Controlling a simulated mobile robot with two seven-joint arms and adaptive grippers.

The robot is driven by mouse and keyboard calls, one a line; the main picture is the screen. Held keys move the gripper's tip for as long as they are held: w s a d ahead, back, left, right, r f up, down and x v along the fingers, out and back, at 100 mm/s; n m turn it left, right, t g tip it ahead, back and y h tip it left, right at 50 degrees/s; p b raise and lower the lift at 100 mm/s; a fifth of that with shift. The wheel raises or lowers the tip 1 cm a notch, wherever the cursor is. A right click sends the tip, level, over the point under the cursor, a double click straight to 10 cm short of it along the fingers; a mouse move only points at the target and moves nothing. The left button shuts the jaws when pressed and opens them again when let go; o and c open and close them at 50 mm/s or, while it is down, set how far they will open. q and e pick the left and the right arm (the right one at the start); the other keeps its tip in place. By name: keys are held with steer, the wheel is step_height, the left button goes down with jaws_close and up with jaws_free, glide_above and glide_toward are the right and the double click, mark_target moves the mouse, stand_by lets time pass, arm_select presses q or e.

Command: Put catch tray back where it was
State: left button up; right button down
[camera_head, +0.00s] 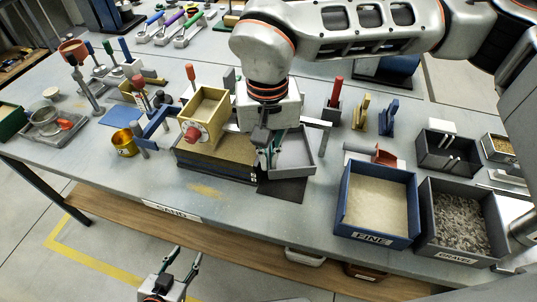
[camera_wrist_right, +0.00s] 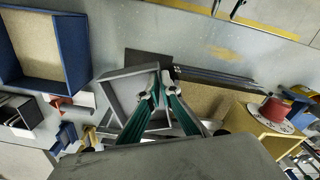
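The catch tray (camera_head: 295,152) is a shallow grey open box right of the sand tank (camera_head: 205,112). It looks empty and overlaps the back of a dark flat mat (camera_head: 285,191). My right gripper (camera_head: 270,158) comes down from above at the tray's left wall. In the right wrist view the tray (camera_wrist_right: 118,86) lies left of the fingertips (camera_wrist_right: 160,72), which are close together with its wall between them. Whether the tray is raised cannot be told. My left gripper (camera_head: 188,255) is open and empty in front of the table, low in the head view.
Blue FINE bin (camera_head: 345,222) and dark GRAVEL bin (camera_head: 435,245) stand to the right. Behind the tray are a red-handled tool (camera_head: 337,95) and yellow and blue holders (camera_head: 361,112). A brass cup (camera_head: 124,143) stands left of the tank.

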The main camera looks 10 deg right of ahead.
steer(key=shift+f, duration=0.4)
steer(key=c, duration=2.3)
jaws_free()
steer(key=shift+r, duration=0.1)
steer(key=shift+r, duration=0.55)
step_height(320, 180, up, 12)
